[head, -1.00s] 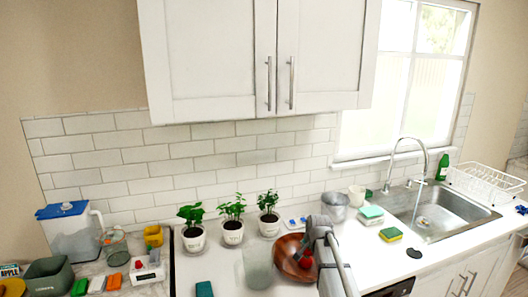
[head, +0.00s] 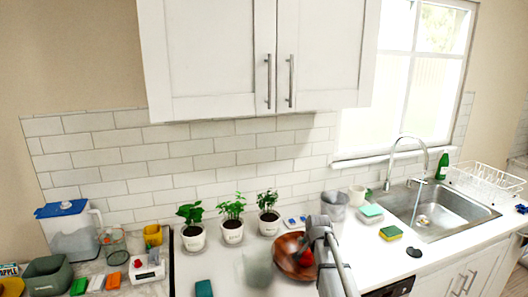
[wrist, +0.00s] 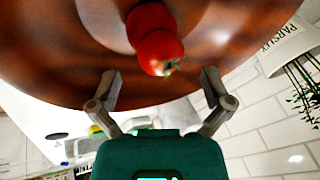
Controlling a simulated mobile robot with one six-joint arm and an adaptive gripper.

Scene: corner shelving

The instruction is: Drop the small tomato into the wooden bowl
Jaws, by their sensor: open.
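The wooden bowl (head: 283,245) is reddish brown and stands on the white counter right of the potted plants. It fills the top of the wrist view (wrist: 50,50). The small tomato (wrist: 160,52) is red and shows against the bowl's inside, with another red shape touching it above that may be its reflection. In the head view the tomato (head: 306,258) shows within the bowl's outline, beside my arm. My gripper (wrist: 160,80) is open, its two fingers apart at the bowl's near rim. The tomato appears beyond the fingertips, not touching either. My arm partly hides the bowl in the head view.
Several potted plants (head: 232,230) stand left of the bowl. A metal cup (head: 333,204) stands close behind my arm. Sponges (head: 391,233) and the sink (head: 440,210) are to the right. A teal block (head: 204,288) lies at the front left.

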